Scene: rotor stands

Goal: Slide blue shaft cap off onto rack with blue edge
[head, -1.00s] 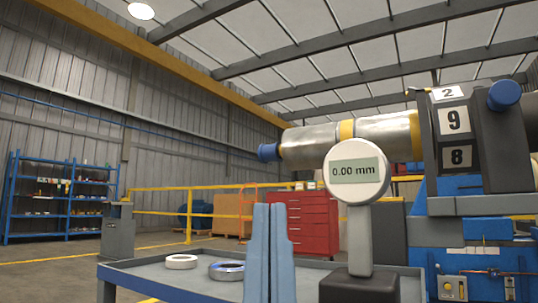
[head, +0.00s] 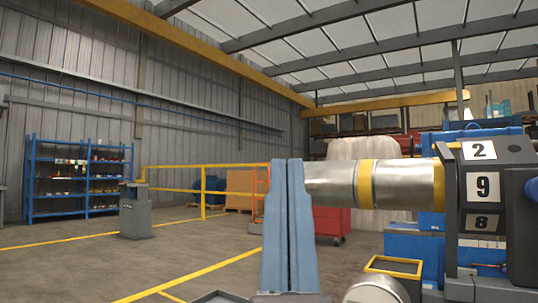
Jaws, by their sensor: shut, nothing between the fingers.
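The metal shaft (head: 405,184) with its yellow bands lies level in the head view, right of the middle. Its left end runs behind my gripper (head: 287,164), so the blue cap at that end is hidden. My gripper stands upright in front of the shaft end, its two blue-grey fingers together and empty. I cannot tell whether it touches the shaft. A bit of blue at the right edge (head: 533,188) may be another cap. A dark box with a yellow edge (head: 394,266) stands below the shaft. I cannot make out a blue-edged rack for the cap.
The dark stand with number cards (head: 482,187) holds the shaft's right end. A round metal top (head: 376,290) shows at the bottom. A dark tray edge (head: 220,297) shows bottom left. Blue shelves (head: 78,177) and a yellow railing (head: 205,191) stand far back.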

